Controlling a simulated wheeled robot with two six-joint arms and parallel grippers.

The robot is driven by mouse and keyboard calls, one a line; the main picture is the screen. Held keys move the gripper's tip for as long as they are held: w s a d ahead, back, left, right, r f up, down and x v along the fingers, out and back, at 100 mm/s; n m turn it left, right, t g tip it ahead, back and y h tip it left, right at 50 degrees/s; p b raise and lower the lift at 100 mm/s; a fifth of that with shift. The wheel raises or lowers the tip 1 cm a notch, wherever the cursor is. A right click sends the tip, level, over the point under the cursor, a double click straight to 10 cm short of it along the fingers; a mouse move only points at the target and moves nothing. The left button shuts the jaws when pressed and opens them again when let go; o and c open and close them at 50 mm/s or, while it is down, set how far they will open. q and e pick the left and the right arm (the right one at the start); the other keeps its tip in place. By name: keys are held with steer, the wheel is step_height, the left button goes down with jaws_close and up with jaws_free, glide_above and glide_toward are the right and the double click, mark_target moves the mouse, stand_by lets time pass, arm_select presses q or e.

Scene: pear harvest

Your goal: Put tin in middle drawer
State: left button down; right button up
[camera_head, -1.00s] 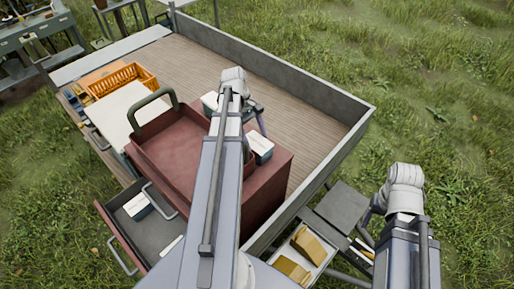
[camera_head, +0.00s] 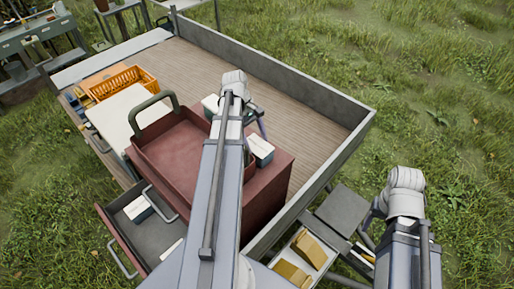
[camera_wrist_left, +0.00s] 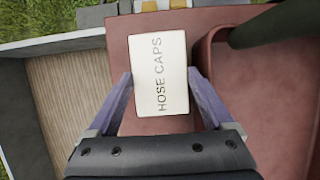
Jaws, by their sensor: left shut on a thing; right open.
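A tin with a white lid reading HOSE CAPS (camera_wrist_left: 160,72) sits between the two fingers of my left gripper (camera_wrist_left: 163,95) in the left wrist view. In the head view the same tin (camera_head: 260,150) is at the top of the red cabinet (camera_head: 270,190), with my left gripper (camera_head: 261,128) shut on it from the far side. I cannot tell whether it still touches the cabinet. An open drawer (camera_head: 157,236) juts from the cabinet's left side and holds another white-topped tin (camera_head: 138,208) and a pale item. My right gripper (camera_head: 366,232) is open at the right, mostly hidden by its arm.
A red tray with a dark handle (camera_head: 172,150) lies on the cabinet's left part. Another white-topped tin (camera_head: 210,103) is partly behind my left arm. An orange crate (camera_head: 125,80) stands farther back.

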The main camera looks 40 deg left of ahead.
mark_target(256, 144)
arm_select(q)
step_height(256, 144, up, 11)
steer(key=p, duration=1)
steer(key=shift+f+p, duration=0.2)
steer(key=shift+p, duration=0.1)
